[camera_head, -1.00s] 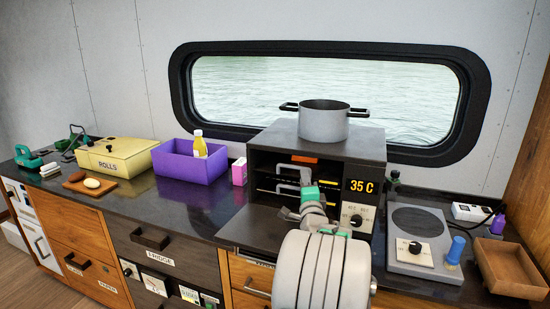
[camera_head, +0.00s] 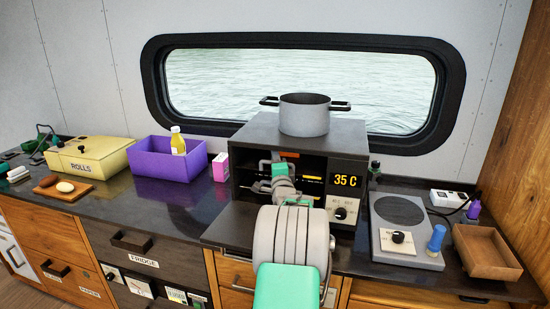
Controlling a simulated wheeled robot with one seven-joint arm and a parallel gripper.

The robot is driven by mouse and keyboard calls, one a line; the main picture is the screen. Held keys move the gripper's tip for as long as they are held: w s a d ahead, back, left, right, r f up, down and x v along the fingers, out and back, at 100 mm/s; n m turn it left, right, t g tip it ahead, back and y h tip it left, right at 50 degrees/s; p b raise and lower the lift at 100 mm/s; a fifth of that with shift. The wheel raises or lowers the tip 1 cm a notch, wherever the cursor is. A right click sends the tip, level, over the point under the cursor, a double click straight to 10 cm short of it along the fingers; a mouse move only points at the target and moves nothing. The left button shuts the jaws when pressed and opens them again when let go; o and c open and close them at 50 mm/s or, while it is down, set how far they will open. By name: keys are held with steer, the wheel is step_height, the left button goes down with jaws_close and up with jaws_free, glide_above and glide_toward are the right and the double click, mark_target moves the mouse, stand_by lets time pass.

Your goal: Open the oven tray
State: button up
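The oven (camera_head: 340,138) is a dark box on the counter with a display reading 35 C. Its door (camera_head: 228,226) is folded down flat in front. Inside, the dark cavity shows rack levels with yellow marks (camera_head: 312,178) and an orange item (camera_head: 289,155). The oven tray itself is hard to make out behind my arm. My gripper (camera_head: 262,187) is at the oven's opening, by the left part of the cavity. My own wrist and arm cover most of it, so the fingers and any contact with a tray handle are unclear.
A grey pot (camera_head: 304,115) stands on top of the oven. A pink carton (camera_head: 221,167), purple bin (camera_head: 160,161) and yellow rolls box (camera_head: 88,156) are to the left.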

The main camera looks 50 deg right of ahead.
jaws_close()
steer(key=shift+s, duration=0.1)
stand_by(1.2)
